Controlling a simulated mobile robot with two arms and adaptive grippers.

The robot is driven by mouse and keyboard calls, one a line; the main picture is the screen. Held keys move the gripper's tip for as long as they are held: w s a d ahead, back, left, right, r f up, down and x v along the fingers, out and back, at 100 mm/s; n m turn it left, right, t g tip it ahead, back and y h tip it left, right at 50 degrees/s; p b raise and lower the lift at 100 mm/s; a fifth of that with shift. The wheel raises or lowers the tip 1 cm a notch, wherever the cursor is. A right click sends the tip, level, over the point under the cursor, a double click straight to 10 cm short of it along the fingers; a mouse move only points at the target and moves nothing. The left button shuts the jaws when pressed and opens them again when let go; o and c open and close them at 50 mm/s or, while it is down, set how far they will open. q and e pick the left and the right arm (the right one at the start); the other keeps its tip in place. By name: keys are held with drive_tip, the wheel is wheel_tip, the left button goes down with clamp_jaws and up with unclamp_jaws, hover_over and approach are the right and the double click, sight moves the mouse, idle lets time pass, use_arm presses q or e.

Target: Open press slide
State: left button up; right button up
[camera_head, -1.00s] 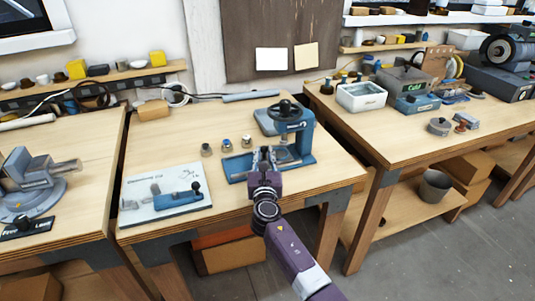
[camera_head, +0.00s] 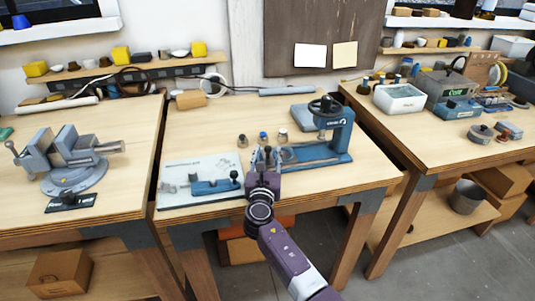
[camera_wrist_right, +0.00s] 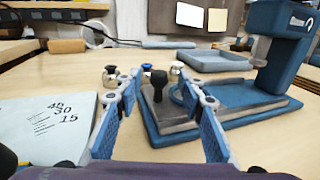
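The blue press (camera_head: 341,132) stands on the middle table, with a handwheel on top and a low base; its column also shows at the right of the wrist view (camera_wrist_right: 283,62). On the base lies a grey slide plate (camera_wrist_right: 168,112) with an upright black knob (camera_wrist_right: 158,78) at its near left end. My right gripper (camera_head: 265,153) is at the left end of the press base. In the right wrist view its blue-padded fingers (camera_wrist_right: 160,100) are wide apart and empty. The knob appears between them, farther off; I see no contact. My left gripper is not in view.
A white card (camera_head: 180,172) with a blue knobbed tool (camera_head: 215,186) lies left of my gripper. Several small metal parts (camera_head: 263,138) stand behind it. A blue-grey tray (camera_wrist_right: 213,61) sits behind the press base. A vise (camera_head: 70,160) stands on the left table.

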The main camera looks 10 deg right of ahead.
drive_tip(key=v, duration=1.2)
idle(0.5)
